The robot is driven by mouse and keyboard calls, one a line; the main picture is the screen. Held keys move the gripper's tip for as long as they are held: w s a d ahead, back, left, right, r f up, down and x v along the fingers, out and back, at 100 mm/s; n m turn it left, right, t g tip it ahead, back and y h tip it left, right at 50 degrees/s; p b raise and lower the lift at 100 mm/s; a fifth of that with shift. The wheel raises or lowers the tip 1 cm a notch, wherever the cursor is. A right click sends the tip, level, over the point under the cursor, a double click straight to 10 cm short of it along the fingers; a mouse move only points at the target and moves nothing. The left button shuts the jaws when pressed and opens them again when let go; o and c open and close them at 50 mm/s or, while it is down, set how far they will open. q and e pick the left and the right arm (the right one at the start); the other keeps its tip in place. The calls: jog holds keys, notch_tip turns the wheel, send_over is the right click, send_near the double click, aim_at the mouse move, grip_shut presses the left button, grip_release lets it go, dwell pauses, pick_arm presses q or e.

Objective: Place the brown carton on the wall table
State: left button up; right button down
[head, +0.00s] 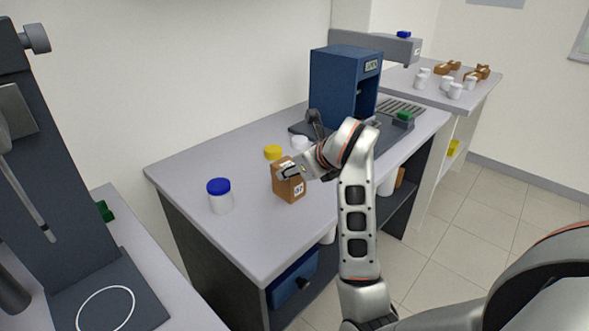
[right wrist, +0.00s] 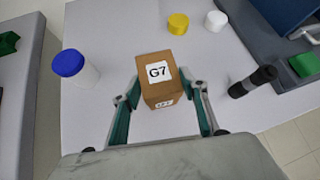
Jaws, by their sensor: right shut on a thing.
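The brown carton (head: 289,186), with a white label, is at the near part of a grey-topped table (head: 185,170) against the wall. In the right wrist view the carton (right wrist: 160,78) reads G7 on top. My right gripper (head: 290,171) is shut on the carton, with green-lined fingers on both sides of it in the right wrist view (right wrist: 158,95). I cannot tell whether the carton's base touches the table or hangs just above it. My left gripper is not in view.
A blue-capped white jar (head: 220,196) stands left of the carton. A yellow lid (head: 273,152) and a white lid (head: 300,143) lie behind it. A blue machine (head: 335,85) stands farther back. A far table (head: 425,95) holds several jars and brown cartons.

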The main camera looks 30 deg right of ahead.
jog(key=c, duration=1.1)
grip_release()
jog(key=shift+r, duration=0.1)
jog(key=shift+s+r, duration=0.15)
jog(key=shift+r, duration=0.05)
jog(key=p+v, duration=0.3)
jog(key=v, duration=0.8)
jog(key=shift+s+r, duration=0.15)
jog(key=shift+s, duration=0.1)
